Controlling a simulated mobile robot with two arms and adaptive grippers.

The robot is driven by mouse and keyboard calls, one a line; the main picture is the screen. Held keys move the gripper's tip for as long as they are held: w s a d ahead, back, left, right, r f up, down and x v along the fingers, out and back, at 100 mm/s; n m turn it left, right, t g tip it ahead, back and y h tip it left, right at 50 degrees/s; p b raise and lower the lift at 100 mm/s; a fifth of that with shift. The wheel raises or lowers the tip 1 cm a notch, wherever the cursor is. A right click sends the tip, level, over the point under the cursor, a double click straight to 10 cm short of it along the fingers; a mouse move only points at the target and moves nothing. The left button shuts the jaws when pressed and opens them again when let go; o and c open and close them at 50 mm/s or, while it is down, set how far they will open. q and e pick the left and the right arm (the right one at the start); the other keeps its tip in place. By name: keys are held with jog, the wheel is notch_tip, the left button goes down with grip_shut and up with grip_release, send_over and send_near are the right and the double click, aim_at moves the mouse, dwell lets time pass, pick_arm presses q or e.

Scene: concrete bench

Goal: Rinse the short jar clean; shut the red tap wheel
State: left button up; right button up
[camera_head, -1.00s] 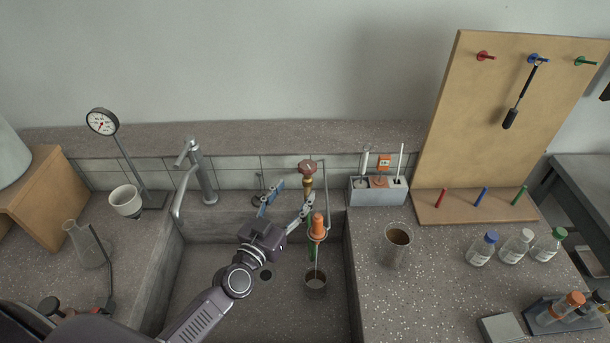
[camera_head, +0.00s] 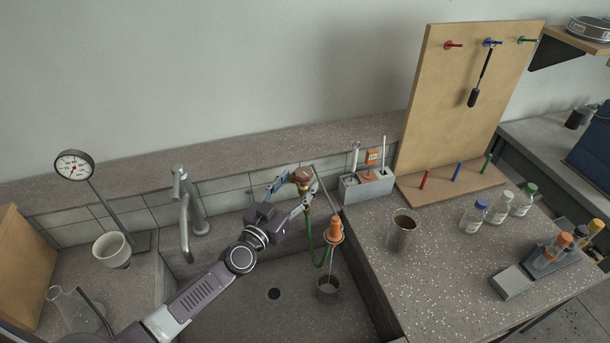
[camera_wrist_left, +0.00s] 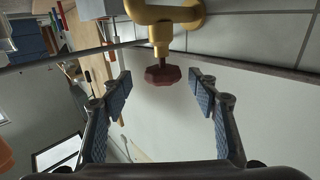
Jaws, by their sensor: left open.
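The red tap wheel (camera_head: 302,174) sits on a brass valve at the back right of the sink. My left gripper (camera_head: 294,188) is open beside it. In the left wrist view the wheel (camera_wrist_left: 163,75) appears between the two blue-padded fingertips, with a gap on each side. The short jar (camera_head: 328,289) stands upright in the sink under an orange spray nozzle (camera_head: 335,229). A thin pale line, looking like water, runs from the nozzle down to the jar. Whether residue remains inside is too small to tell. My right gripper is not in view.
A grey faucet (camera_head: 188,205) stands left of the valve. A taller brown-tinted jar (camera_head: 403,234) is on the right counter. A grey caddy (camera_head: 366,187), a pegboard (camera_head: 470,110) and several capped bottles stand farther right. The sink's left floor is clear.

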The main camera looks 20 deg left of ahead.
aim_at(303, 175)
pick_arm(q)
jog(key=w, duration=0.3)
jog(key=shift+w+d, duration=0.15)
jog(key=shift+w, duration=0.2)
jog(key=shift+w+d, duration=0.1)
jog(key=shift+w, duration=0.15)
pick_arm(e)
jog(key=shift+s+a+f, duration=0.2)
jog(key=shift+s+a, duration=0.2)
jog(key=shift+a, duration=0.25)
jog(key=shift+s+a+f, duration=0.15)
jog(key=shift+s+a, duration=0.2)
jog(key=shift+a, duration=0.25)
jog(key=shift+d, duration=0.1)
